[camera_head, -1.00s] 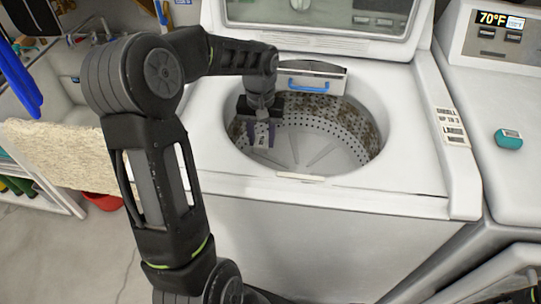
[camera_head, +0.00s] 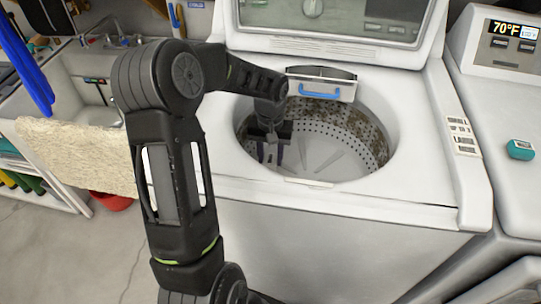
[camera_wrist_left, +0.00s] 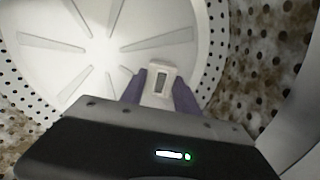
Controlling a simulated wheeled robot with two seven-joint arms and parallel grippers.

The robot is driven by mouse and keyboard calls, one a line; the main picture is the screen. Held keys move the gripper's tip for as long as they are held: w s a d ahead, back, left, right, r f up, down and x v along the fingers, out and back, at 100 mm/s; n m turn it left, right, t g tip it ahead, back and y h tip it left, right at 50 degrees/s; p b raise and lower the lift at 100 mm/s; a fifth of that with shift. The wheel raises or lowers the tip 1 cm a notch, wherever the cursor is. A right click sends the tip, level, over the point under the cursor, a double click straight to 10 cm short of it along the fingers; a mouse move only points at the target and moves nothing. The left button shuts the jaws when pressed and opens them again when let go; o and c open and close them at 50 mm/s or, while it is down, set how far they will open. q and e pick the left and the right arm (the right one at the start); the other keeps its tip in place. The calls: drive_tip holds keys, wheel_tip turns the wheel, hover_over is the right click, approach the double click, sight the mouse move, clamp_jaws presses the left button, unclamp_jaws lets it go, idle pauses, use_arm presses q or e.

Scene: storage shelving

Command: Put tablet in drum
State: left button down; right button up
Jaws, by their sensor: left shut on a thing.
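The washer's drum (camera_head: 325,150) is a round, perforated tub with a pale ribbed floor and brownish dirt on its walls. My left gripper (camera_head: 270,160) reaches down inside the drum opening, near its left side. In the left wrist view its purple fingers are shut on the tablet (camera_wrist_left: 158,84), a small white block with a dark rectangular slot. The drum floor (camera_wrist_left: 135,30) shows beyond the tablet; I cannot tell whether they touch. The tablet is hard to make out in the head view. My right gripper is not in view.
The washer's lid (camera_head: 335,20) stands open at the back. A blue-handled dispenser (camera_head: 320,90) sits at the drum's rear rim. A teal timer (camera_head: 520,149) rests on the machine at right. A sink (camera_head: 85,75) and a beige towel (camera_head: 75,155) are at left.

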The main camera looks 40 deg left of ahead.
use_arm(q)
drive_tip(key=shift+f+b, duration=0.45)
drive_tip(key=shift+f, duration=0.15)
drive_tip(key=c, duration=0.9)
unclamp_jaws()
drive_tip(key=shift+r+p, duration=0.5)
drive_tip(key=shift+r, duration=0.45)
wheel_tip(320, 180, up, 11)
drive_tip(key=shift+r+p, duration=0.2)
drive_tip(key=shift+p, duration=0.2)
